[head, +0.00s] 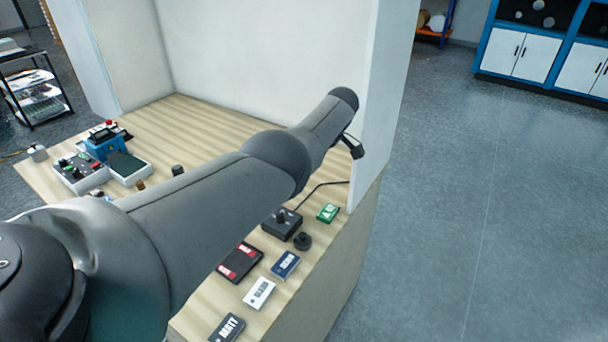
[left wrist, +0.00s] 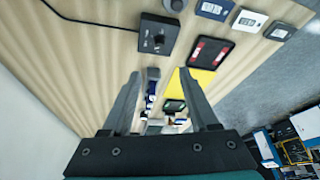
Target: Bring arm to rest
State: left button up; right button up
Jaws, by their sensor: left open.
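My left arm reaches in from the left in the head view and stretches across the wooden table (head: 215,312) toward its right side wall. My left gripper (head: 352,147) is partly hidden behind the end of the arm, close to the white side wall. In the left wrist view the two fingers of this gripper (left wrist: 159,76) are spread apart. Nothing is held between them; the tabletop items seen between the fingers lie beyond the tips. My right gripper is in neither view.
The white right wall panel (head: 388,95) stands close to the gripper. A black box with a knob (head: 282,223), a green card (head: 328,213), a black-and-red tray (head: 240,262) and small labelled blocks (head: 259,293) lie beneath the arm. Control boxes (head: 78,170) stand at left.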

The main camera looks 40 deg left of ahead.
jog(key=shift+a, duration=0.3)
